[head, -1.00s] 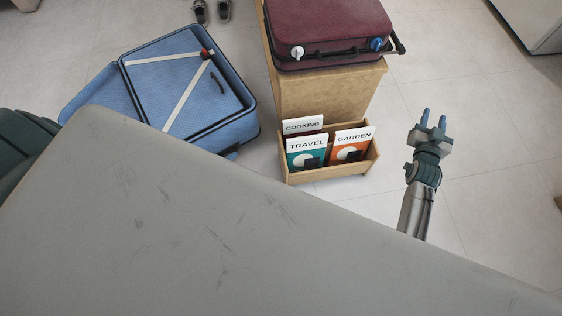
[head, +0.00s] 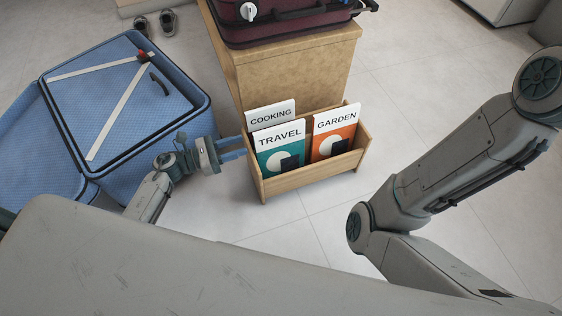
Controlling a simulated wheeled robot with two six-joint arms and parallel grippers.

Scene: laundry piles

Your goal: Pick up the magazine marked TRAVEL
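The TRAVEL magazine (head: 279,149) is white and teal with a dark block low on its cover. It stands in the front left of a wooden rack (head: 314,176), its lower edge hidden by the rack's front board. My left gripper (head: 243,147) comes in from the left, its two blue fingers pointing right at the rack's left side. The fingers are apart with nothing seen between them, and the tips look close to the rack; I cannot tell whether they touch. My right arm (head: 450,160) crosses the right side, and its gripper is out of view.
The COOKING magazine (head: 270,115) stands behind TRAVEL, and the orange GARDEN magazine (head: 334,131) stands to its right. A wooden cabinet (head: 290,75) carrying a maroon suitcase (head: 285,28) is behind the rack. An open blue suitcase (head: 125,105) lies left. Floor in front of the rack is clear.

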